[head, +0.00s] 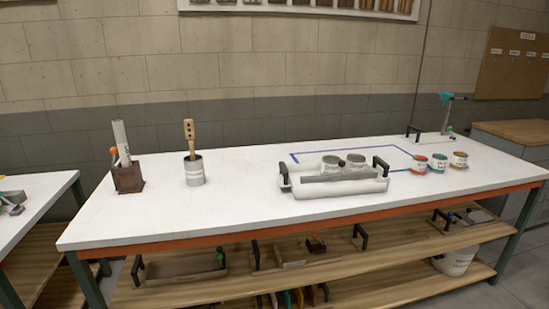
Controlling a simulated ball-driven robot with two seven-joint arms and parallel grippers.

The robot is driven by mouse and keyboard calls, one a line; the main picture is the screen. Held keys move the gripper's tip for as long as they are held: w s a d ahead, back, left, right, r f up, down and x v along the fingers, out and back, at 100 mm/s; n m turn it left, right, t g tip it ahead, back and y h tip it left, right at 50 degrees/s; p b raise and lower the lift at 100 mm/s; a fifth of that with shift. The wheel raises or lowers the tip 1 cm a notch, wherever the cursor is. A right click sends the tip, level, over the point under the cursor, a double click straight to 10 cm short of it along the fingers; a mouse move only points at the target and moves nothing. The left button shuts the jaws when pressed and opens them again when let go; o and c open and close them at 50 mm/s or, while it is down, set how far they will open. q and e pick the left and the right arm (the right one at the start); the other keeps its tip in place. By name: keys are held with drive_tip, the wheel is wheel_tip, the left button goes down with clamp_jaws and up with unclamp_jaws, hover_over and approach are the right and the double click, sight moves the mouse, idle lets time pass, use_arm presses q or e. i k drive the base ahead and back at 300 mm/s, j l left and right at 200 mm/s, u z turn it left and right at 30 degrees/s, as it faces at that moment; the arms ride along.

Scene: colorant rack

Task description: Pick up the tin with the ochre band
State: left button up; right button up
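Three small tins stand in a row on the right part of the white tabletop. The tin with the ochre band (459,160) is the rightmost. A tin with a teal band (438,162) stands just left of it, and a tin with a red band (421,164) is left of that. All three look upright. Neither of my grippers is in view, so nothing shows between gripper and tin.
A white carrier with black handles (340,188) holds two grey tins, left of the banded tins. Blue tape (345,148) marks a rectangle behind it. A grey pot with a brush (194,172) and a brown holder (128,178) stand left. The front right tabletop is clear.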

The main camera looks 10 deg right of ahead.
sight(458, 162)
drive_tip(key=l, duration=1.85)
drive_tip(key=i+l, duration=0.1)
drive_tip(key=l, duration=1.7)
drive_tip(key=i+l, duration=0.1)
drive_tip(key=l, duration=1.75)
